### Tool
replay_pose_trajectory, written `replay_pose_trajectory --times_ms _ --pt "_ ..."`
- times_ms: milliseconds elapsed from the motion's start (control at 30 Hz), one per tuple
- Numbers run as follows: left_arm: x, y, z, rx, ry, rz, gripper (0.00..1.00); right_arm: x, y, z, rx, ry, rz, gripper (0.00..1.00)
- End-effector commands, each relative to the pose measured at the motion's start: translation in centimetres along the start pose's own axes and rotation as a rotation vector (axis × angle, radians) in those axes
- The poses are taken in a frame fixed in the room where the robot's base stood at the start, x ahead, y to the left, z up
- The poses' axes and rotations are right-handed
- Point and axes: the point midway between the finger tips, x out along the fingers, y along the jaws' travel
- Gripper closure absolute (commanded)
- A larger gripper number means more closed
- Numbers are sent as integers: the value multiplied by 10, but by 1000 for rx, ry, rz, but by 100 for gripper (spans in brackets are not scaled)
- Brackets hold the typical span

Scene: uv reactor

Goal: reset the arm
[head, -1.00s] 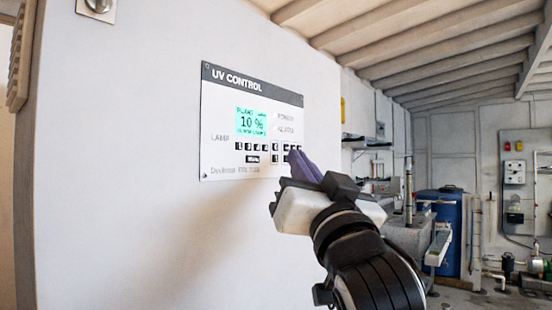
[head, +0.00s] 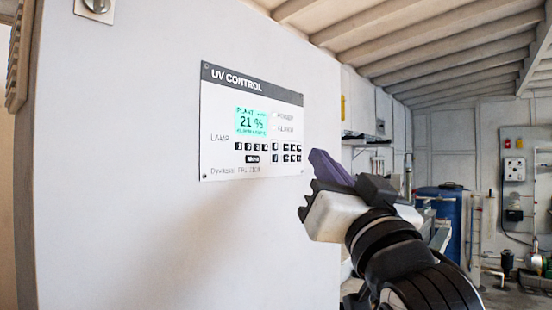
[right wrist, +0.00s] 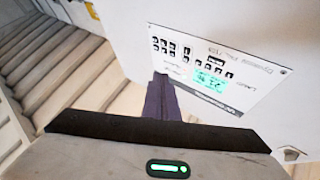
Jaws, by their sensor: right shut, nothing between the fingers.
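My right gripper (head: 322,165) is in front of the white wall, to the right of the UV control panel (head: 225,155) and apart from it. Its purple fingers are shut together with nothing between them. The panel has a dark title strip, a lit green display (head: 252,122) reading 21 %, and rows of small black buttons (head: 287,152). The panel's face is uncovered in the head view. My left gripper is not in view.
The white wall (head: 150,150) fills the left and middle. Behind my right arm stand a blue tank (head: 440,205), pipes and a wall-mounted electrical board (head: 515,170). A metal knob (head: 97,6) is at the top left. The space before the panel is clear.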

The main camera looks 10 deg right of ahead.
Motion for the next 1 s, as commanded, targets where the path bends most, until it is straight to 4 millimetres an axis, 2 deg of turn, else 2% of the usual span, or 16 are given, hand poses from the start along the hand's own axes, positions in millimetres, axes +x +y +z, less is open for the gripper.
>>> replay_pose_trajectory --times_ms 300,367,467,567,667,800,867,1000 --pt "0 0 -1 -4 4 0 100 0 0 0 0 0 0 100" --pt "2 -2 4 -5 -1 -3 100 0 6 18 -6 -30 7 100" --pt "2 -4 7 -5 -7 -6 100 -5 20 63 -21 -103 20 100" --pt "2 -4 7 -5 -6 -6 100 -17 38 122 -40 -201 34 100" --pt "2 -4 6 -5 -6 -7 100 -37 55 183 -60 -301 46 100" --pt "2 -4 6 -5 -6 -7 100 -77 77 261 -81 -437 56 100" --pt "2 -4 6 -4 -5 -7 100 -98 86 293 -90 -495 60 100" --pt "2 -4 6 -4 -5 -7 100 -156 104 361 -105 -629 67 100"
